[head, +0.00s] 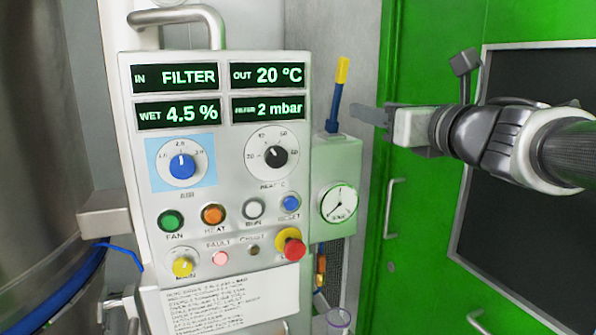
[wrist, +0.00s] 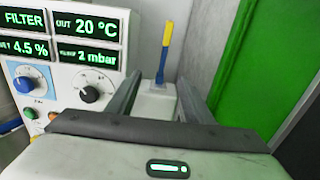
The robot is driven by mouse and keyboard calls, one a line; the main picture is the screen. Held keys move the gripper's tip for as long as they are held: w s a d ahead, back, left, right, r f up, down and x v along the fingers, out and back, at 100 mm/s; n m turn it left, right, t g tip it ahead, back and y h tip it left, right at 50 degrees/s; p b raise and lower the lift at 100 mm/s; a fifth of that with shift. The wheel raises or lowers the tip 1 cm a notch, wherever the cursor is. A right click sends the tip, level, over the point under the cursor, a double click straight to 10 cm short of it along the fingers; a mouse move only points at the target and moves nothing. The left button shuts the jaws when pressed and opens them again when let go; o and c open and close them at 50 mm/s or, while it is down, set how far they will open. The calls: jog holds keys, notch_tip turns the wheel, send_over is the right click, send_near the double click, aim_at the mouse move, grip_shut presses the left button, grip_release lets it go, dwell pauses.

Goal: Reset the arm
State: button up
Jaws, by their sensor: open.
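My gripper (head: 356,114) is at the right of the head view, pointing left, with its jaws open and empty. It also shows in the wrist view (wrist: 158,76), its two fingers spread apart. A lever with a blue shaft and yellow tip (head: 337,92) stands upright on a pale grey-green box (head: 337,165), just left of my fingertips in the head view. In the wrist view the lever (wrist: 164,50) appears beyond the fingers, lined up with the gap between them. I see no contact with it.
A white control panel (head: 215,133) with displays, knobs and buttons stands left of the lever. Its red FAULT lamp (head: 220,258) looks lit. A round gauge (head: 339,203) is on the box. A steel vessel (head: 40,150) is far left; a green door (head: 425,215) lies behind my arm.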

jog(key=d+p+x, duration=0.1)
jog(key=p+x, duration=0.1)
jog(key=x, duration=0.5)
jog(key=s+d+f+m+g+h, duration=0.25)
jog(key=s+f+m+h, duration=0.25)
jog(key=m, duration=0.7)
jog(key=s+d+f+m+g+h, duration=0.1)
jog(key=s+d+f+m+h, duration=0.35)
jog(key=m, duration=0.75)
jog(key=s+a+f+m+g+y, duration=0.2)
jog(key=s+a+f+m+g, duration=0.2)
jog(key=s+f+m, duration=0.5)
jog(key=s+a+f+m+g+y, duration=0.2)
jog(key=s+a+f+m+g, duration=0.25)
jog(key=s+f+m, duration=0.5)
notch_tip(320, 180, up, 15)
jog(key=s+n+p, duration=0.1)
jog(key=n+p, duration=0.1)
jog(key=p, duration=1.1)
jog(key=shift+s+f+n, duration=0.15)
jog(key=shift+s+n, duration=0.1)
jog(key=shift+n, duration=0.1)
jog(key=shift+h, duration=0.25)
